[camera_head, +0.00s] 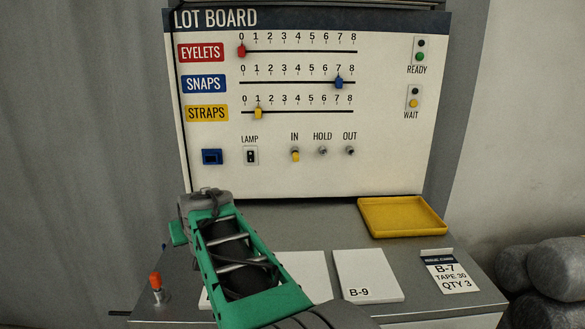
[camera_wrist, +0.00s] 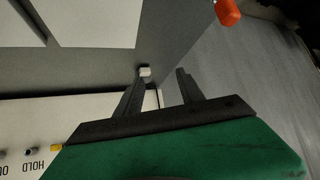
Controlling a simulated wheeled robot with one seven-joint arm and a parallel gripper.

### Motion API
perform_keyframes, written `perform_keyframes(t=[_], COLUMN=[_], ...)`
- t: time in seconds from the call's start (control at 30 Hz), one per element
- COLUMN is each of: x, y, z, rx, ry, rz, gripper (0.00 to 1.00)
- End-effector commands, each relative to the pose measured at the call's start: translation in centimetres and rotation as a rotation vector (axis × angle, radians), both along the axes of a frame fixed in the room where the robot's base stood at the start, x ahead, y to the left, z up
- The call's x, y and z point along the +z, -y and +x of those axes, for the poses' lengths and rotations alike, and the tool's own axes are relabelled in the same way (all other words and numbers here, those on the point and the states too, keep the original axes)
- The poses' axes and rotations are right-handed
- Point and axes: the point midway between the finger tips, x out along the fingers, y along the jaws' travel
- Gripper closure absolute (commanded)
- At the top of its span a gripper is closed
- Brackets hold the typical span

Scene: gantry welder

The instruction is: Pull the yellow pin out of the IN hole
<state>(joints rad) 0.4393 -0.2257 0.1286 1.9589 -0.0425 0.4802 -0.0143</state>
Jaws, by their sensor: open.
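The yellow pin (camera_head: 295,156) sits in the IN hole, below the IN label on the lot board (camera_head: 400,170). In the wrist view the pin (camera_wrist: 57,148) shows at the lower left, beside my gripper's green body. My gripper (camera_wrist: 160,75) is open, with nothing between its two dark fingers. It is apart from the pin. In the head view my arm reaches over the left of the desk, below the board, and its fingers are hidden. The HOLD hole (camera_head: 322,151) and OUT hole (camera_head: 350,151) show no yellow pin.
A yellow tray (camera_head: 402,232) stands at the desk's right. An orange-topped knob (camera_head: 156,281) stands at the left corner. A small pale block (camera_wrist: 145,71) shows near one fingertip. A lamp switch (camera_head: 251,156) is left of the pin.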

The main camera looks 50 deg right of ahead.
Motion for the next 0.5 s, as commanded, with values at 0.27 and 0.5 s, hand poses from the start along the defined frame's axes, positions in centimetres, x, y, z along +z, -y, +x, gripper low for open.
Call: perform_keyframes(t=[0.27,0.5], x=[5.5,8.5], y=[25.7,36.7], z=[1.6,-2.3], rx=[-0.317,-0.442], ry=[0.326,0.460], rz=[-0.199,-0.327], gripper=[0.55,0.55])
